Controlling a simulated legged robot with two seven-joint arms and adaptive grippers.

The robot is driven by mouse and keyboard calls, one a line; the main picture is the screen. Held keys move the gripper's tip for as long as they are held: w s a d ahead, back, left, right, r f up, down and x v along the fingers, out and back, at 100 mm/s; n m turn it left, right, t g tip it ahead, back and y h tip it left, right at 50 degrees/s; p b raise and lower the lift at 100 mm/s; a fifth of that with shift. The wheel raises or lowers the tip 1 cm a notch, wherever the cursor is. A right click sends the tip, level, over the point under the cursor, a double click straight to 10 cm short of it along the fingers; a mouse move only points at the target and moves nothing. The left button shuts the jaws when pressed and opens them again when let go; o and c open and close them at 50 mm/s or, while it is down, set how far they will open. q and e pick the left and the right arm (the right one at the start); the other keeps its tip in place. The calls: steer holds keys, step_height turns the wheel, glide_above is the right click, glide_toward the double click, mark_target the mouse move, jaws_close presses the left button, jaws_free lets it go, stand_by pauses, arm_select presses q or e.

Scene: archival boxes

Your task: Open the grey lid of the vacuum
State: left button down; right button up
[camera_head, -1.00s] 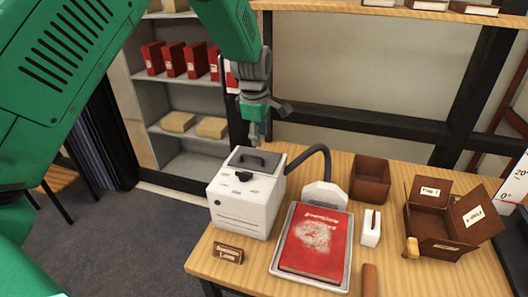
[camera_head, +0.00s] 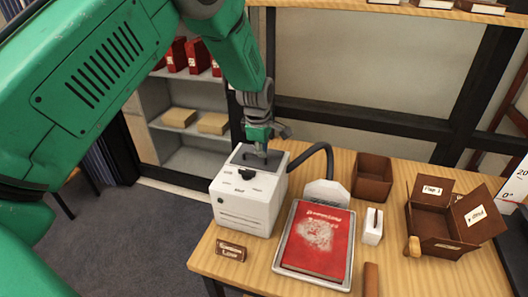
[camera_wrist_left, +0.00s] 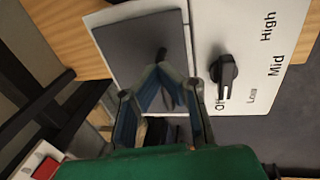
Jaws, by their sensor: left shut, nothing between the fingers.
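The vacuum is a white box (camera_head: 243,205) with a black hose, standing on the table's left side. Its grey lid (camera_head: 238,154) lies flat and closed on top; the lid also shows in the wrist view (camera_wrist_left: 125,40). A dark handle (camera_wrist_left: 162,54) stands on the lid, partly hidden by my fingers. My left gripper (camera_head: 262,151) points down at the lid from above, with its fingertips (camera_wrist_left: 160,72) together beside the handle. It is shut and empty; I cannot tell whether it touches the lid. My right gripper is not in view.
A black dial (camera_wrist_left: 223,72) sits beside the lid, by the labels Mid and High. A red book (camera_head: 316,240) lies in a grey tray right of the vacuum. Brown boxes (camera_head: 372,178) and a white holder (camera_head: 372,226) stand further right. Shelves (camera_head: 185,160) stand behind left.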

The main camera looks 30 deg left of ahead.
arm_select(q)
steer(key=shift+s+a+f, duration=0.2)
steer(key=shift+a, duration=0.4)
steer(key=c, duration=1.8)
jaws_free()
steer(key=shift+a, duration=0.3)
steer(key=shift+o, duration=0.8)
steer(key=shift+f, duration=0.15)
steer(key=shift+w+a+f, duration=0.1)
steer(key=shift+w+f, duration=0.05)
steer(key=shift+w, duration=0.15)
steer(key=shift+d, duration=0.4)
steer(key=r, duration=0.3)
steer(key=s+d+r, duration=0.1)
steer(key=r, duration=0.1)
steer(key=shift+r, duration=0.25)
step_height(320, 180, up, 6)
steer(key=s, duration=0.1)
steer(key=shift+a, duration=0.2)
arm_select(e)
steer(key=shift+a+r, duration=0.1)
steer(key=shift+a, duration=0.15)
